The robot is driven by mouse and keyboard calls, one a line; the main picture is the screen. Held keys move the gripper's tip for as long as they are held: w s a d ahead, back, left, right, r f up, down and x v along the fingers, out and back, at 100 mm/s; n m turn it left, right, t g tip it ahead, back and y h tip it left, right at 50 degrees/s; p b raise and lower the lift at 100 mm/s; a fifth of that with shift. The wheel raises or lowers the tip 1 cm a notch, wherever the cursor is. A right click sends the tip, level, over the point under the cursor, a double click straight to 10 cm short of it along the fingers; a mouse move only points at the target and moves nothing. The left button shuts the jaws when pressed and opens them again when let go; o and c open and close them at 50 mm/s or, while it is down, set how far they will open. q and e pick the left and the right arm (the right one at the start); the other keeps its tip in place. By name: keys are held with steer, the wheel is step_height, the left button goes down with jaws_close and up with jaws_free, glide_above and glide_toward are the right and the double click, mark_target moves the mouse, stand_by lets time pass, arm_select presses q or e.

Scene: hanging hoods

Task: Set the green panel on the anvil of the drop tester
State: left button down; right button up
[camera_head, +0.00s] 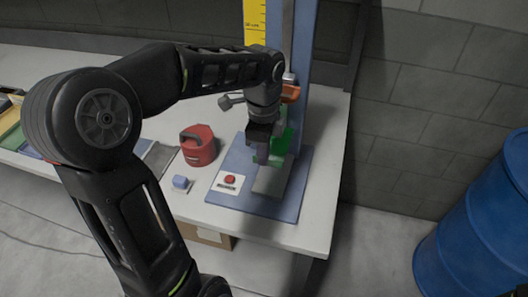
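The drop tester has a blue base (222,186), a tall blue column (303,55) and a flat grey anvil (272,181). The green panel (281,146) stands upright over the rear part of the anvil, in front of the column. My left gripper (262,154) points down there, with its fingers against the panel; green shows on both sides of the near finger. It looks shut on the panel, though the far finger is hidden. I cannot tell whether the panel's lower edge touches the anvil. My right gripper is not in view.
An orange part (290,93) sits on the column above the gripper. A red button (230,179) is on the base's front left. A red case (198,146) and small blue block (180,182) stand left. Coloured panels (10,122) lie far left. A blue barrel (480,225) stands right.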

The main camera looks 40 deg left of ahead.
arm_select(q)
steer(key=b, duration=0.7)
glide_above(263, 191)
step_height(263, 191, down, 10)
steer(key=shift+d+r, duration=0.1)
steer(key=shift+r, duration=0.15)
steer(key=shift+f+b, duration=0.45)
steer(key=shift+f, duration=0.1)
steer(key=shift+f+b, duration=0.35)
steer(key=shift+f, duration=0.25)
steer(key=c, duration=1.6)
jaws_free()
steer(key=shift+o, duration=0.2)
steer(key=shift+r, duration=0.1)
steer(key=shift+s+r, duration=0.1)
steer(key=shift+r, duration=3.75)
